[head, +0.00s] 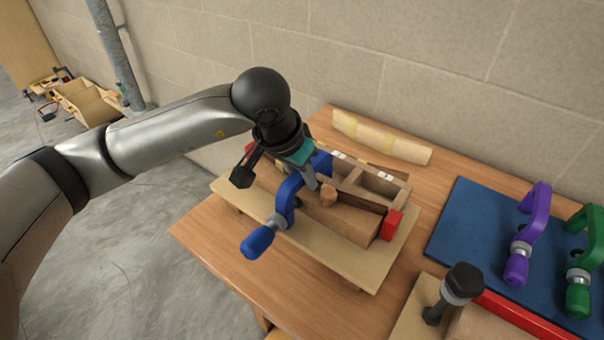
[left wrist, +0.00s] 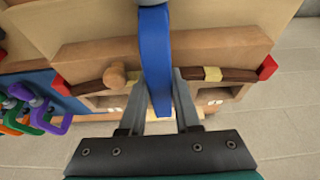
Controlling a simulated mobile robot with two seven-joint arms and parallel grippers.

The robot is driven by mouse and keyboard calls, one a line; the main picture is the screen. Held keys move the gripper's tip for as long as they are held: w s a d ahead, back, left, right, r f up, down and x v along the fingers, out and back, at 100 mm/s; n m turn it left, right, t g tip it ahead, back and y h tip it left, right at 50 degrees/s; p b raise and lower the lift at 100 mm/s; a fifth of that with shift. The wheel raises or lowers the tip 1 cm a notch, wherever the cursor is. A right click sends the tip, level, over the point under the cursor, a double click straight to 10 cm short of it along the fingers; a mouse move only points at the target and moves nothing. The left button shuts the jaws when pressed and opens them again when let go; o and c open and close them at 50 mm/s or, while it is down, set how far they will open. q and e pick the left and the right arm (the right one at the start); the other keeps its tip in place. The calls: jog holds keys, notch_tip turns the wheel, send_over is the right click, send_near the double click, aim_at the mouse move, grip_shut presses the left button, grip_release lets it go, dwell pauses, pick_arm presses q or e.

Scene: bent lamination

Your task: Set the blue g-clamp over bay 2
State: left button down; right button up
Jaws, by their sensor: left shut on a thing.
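My left gripper (head: 293,172) is shut on the blue g-clamp (head: 287,205) and holds it at the wooden form (head: 355,222). The clamp's blue handle hangs toward the table's front left edge. In the left wrist view the clamp's blue frame (left wrist: 155,60) stands between my fingers (left wrist: 160,100) and crosses the dark strip (left wrist: 190,73), between a round wooden peg and a cream block. Small white labels (head: 386,176) mark the form's bays, but I cannot read their numbers. Whether the clamp touches the form is unclear.
A purple clamp (head: 529,232) and a green clamp (head: 582,260) lie on a blue mat (head: 462,222) at the right. A pale curved wooden piece (head: 380,136) lies near the wall. A black-headed object (head: 462,282) stands at the front right.

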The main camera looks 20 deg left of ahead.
pick_arm(q)
jog(key=shift+f+b, duration=0.2)
jog(key=shift+b, duration=0.25)
dwell(0.6)
jog(key=shift+s+f, duration=0.1)
jog(key=shift+s, duration=0.05)
dwell(0.5)
jog(key=c, duration=0.5)
grip_release()
jog(key=shift+f, duration=0.1)
jog(key=shift+c, duration=0.2)
jog(key=shift+r, duration=0.2)
jog(key=shift+r, duration=0.3)
jog(key=p+v, duration=0.1)
jog(key=v, duration=1.3)
jog(key=shift+r, duration=0.25)
jog(key=p+v, duration=0.3)
jog(key=v, duration=0.3)
jog(key=shift+p, duration=0.3)
